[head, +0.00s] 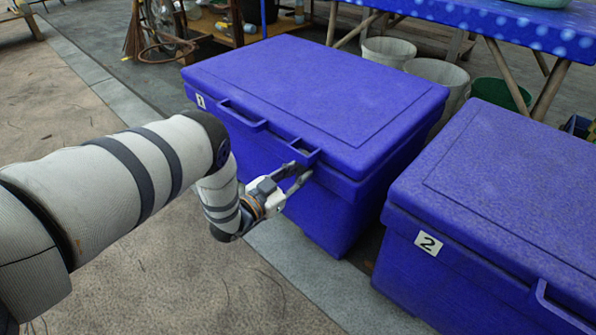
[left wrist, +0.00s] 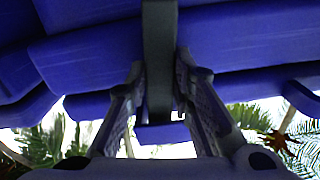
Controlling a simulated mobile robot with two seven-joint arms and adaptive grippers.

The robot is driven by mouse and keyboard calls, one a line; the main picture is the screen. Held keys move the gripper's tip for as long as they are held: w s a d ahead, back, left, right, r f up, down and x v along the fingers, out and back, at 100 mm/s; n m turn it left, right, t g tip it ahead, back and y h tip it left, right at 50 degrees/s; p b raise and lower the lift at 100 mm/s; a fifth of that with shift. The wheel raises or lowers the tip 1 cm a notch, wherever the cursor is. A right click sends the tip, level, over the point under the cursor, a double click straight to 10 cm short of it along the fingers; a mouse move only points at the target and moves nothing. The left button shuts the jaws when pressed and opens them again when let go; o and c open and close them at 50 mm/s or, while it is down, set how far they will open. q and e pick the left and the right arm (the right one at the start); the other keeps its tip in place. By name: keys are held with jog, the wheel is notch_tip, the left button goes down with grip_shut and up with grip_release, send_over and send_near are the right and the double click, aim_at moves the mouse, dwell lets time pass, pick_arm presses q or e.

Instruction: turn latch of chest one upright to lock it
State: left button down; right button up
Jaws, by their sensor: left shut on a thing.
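Chest one (head: 310,95) is the blue chest labelled 1, with its lid down. A handle (head: 242,116) juts from its front. My left gripper (head: 297,174) is at the front of this chest, just below the lid edge. In the left wrist view my left gripper (left wrist: 160,88) has its two fingers on either side of a dark grey bar, the latch (left wrist: 160,45), and is shut on it. The bar runs straight up in that picture, across the blue chest. In the head view the fingers partly hide the latch, so its tilt is hard to tell. My right gripper is not in view.
A second blue chest (head: 500,190) labelled 2 stands close by on the right, with a narrow gap between. A blue table (head: 500,25) and several buckets (head: 440,75) are behind. Open paved floor (head: 190,275) lies in front of chest one.

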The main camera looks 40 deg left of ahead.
pick_arm(q)
jog(key=shift+n, duration=1.1)
jog(key=c, duration=1.4)
grip_release()
jog(key=s+a, duration=0.1)
jog(key=s, duration=1.1)
